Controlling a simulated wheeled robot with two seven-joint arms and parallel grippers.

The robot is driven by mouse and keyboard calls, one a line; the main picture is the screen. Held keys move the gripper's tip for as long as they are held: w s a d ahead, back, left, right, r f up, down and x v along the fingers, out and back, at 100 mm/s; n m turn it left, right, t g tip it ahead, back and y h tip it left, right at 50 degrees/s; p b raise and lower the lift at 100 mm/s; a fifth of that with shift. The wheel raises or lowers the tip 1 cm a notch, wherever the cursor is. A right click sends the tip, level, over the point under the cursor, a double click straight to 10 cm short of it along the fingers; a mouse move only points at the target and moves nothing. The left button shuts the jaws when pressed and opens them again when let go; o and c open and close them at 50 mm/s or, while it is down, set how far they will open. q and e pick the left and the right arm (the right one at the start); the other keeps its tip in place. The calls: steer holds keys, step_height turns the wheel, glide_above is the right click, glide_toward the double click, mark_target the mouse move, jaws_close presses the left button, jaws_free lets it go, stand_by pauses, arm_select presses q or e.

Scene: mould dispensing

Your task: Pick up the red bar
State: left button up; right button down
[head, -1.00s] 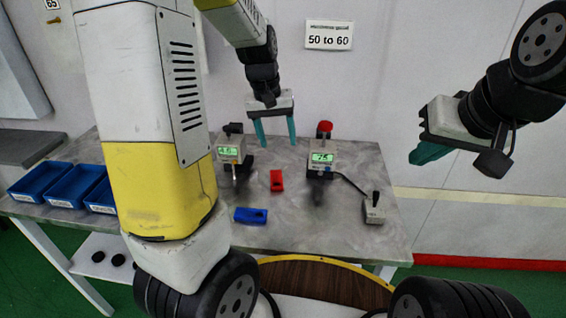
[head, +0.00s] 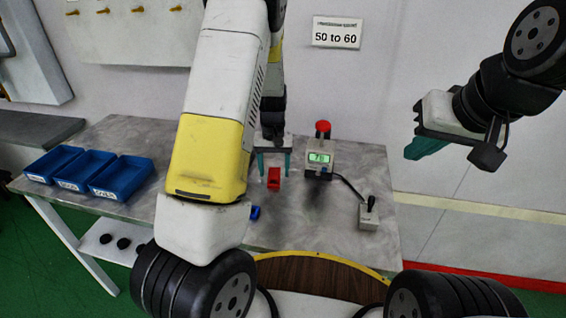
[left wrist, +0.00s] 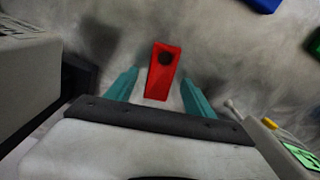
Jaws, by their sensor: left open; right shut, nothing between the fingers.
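The red bar (head: 274,178) lies on the grey table in the head view. In the left wrist view the red bar (left wrist: 162,71) has a dark round spot near its far end, and its near end lies between the fingertips. My left gripper (head: 274,163) is open, with its teal fingers pointing down over the bar. In the left wrist view the fingers of my left gripper (left wrist: 160,90) are apart on either side of the bar, with gaps. My right gripper (head: 425,148) is shut and empty, raised at the right, away from the table.
A blue bar (head: 255,212) is partly hidden by my left arm; a blue piece (left wrist: 262,3) shows in the wrist view. A device with a green display and red button (head: 320,157) stands right of the red bar.

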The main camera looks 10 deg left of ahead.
mark_target(273, 177)
arm_select(q)
steer(key=shift+f, duration=0.45)
steer(key=shift+c, duration=0.4)
jaws_close()
steer(key=shift+r, duration=0.1)
steer(key=shift+r, duration=0.5)
steer(key=r, duration=0.1)
steer(key=s+r, duration=0.1)
steer(key=shift+r, duration=0.3)
steer(key=s, duration=0.5)
steer(key=s+a+r, duration=0.1)
steer(key=s, duration=0.9)
steer(key=shift+a+r, duration=0.15)
steer(key=shift+a, duration=0.1)
